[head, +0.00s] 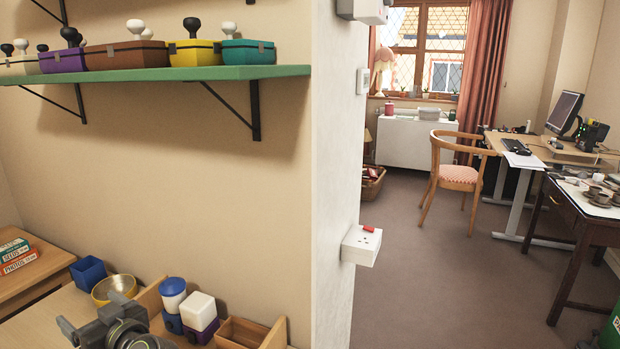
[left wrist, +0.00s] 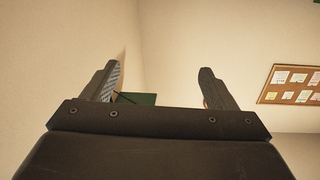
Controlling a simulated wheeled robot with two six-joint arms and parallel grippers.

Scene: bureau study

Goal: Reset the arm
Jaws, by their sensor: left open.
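My left gripper (head: 92,328) shows at the bottom left of the head view, in front of the wooden desk. In the left wrist view my left gripper (left wrist: 160,88) has its two fingers wide apart with nothing between them. Behind the fingers are a bare cream wall and a piece of the green shelf (left wrist: 137,98). My right gripper is not in view.
On the desk (head: 40,325) stand a blue box (head: 88,271), a brass bowl (head: 115,288), a blue-and-white jar (head: 173,294) and a white-topped container (head: 199,310). The green shelf (head: 200,74) with coloured boxes hangs above. Open floor (head: 430,270) lies right of the wall corner.

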